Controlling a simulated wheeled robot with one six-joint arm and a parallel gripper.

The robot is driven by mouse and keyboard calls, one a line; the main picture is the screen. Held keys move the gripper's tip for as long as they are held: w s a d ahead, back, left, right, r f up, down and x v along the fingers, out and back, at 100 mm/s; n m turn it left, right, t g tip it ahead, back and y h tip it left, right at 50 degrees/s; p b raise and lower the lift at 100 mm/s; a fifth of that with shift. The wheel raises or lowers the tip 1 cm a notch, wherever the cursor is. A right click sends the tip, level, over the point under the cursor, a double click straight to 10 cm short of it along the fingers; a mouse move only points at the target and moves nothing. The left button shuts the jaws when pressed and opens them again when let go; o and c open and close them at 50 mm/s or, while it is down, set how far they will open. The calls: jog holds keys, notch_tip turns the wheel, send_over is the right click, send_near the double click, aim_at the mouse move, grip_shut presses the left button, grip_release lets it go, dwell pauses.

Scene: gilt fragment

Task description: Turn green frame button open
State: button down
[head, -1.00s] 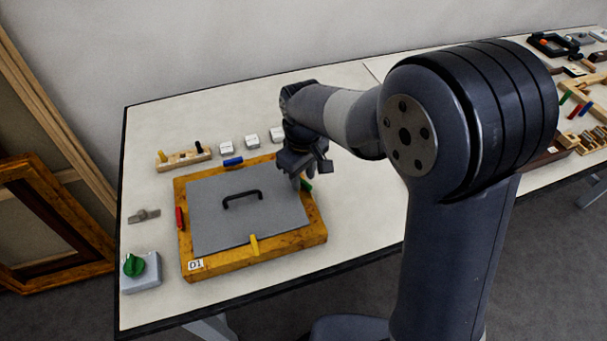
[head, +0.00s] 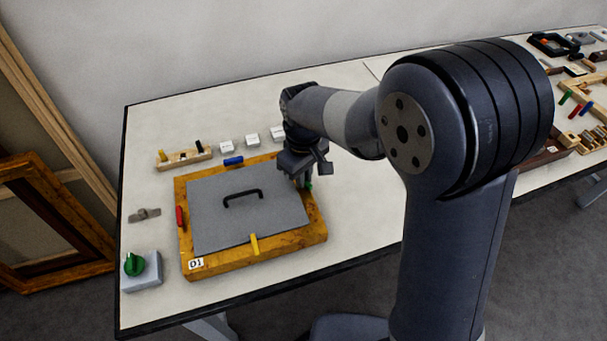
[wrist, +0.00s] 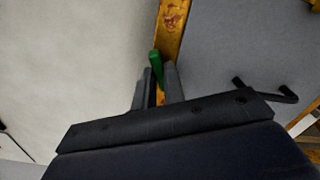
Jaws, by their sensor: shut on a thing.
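The green frame button (wrist: 156,64) shows in the wrist view between my fingertips, its far end sticking out past them over the frame's edge. In the head view only a small bit of it (head: 309,186) shows below my gripper. My gripper (head: 301,180) points down at the right side of the wooden frame (head: 312,233). In the wrist view my gripper (wrist: 158,80) is shut on the green button. The grey backing panel (head: 215,220) with a black handle lies inside the frame. The part of the button between the fingers is hidden.
A red button (head: 180,216), a blue button (head: 233,161) and a yellow button (head: 254,244) sit on the other frame sides. A box with a green knob (head: 141,270) stands front left. A peg rack (head: 184,158) and white blocks (head: 252,140) lie behind. Table right of the frame is clear.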

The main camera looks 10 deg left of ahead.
jog(key=m, duration=0.5)
dwell(0.3)
jog(key=c, duration=1.5)
grip_release()
jog(key=shift+r, duration=0.1)
notch_tip(320, 180, up, 11)
jog(key=shift+f, duration=0.15)
jog(key=shift+f, duration=0.15)
